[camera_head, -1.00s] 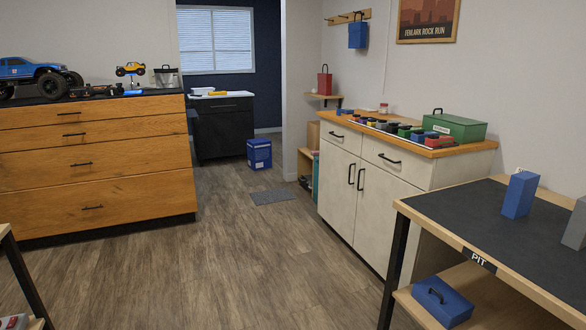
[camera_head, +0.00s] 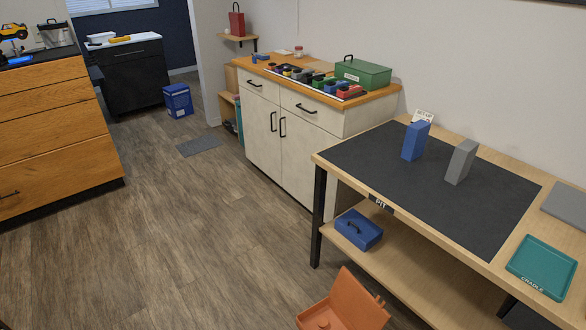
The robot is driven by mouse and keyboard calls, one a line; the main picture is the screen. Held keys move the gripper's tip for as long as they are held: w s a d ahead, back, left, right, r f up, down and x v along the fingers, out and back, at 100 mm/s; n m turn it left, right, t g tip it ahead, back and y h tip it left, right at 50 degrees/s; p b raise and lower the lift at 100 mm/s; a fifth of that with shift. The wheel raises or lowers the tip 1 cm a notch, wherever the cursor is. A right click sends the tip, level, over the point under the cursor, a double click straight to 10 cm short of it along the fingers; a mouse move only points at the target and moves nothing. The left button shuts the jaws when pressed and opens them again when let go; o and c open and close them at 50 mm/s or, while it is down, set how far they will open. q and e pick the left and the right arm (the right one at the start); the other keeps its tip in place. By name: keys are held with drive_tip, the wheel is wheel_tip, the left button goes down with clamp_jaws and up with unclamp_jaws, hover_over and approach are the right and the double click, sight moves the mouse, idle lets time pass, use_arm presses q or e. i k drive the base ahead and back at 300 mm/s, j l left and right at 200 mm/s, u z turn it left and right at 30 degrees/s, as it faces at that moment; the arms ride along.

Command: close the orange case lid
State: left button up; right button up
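The orange case (camera_head: 318,313) is at the bottom edge of the head view, in front of the pit table, and partly cut off by the frame. Its lid (camera_head: 357,299) stands open, tilted up on the right side. Part of the case's inside shows. What the case rests on is hidden. Neither of my grippers is in view.
The pit table (camera_head: 433,226) on the right has a dark mat with a blue block (camera_head: 416,141) and a grey block (camera_head: 461,161). A teal cradle tray (camera_head: 541,265) lies at its front right. A blue case (camera_head: 359,229) sits on the lower shelf. The wood floor (camera_head: 190,240) at left is clear.

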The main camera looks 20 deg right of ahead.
sight(364, 311)
drive_tip(key=z, duration=1)
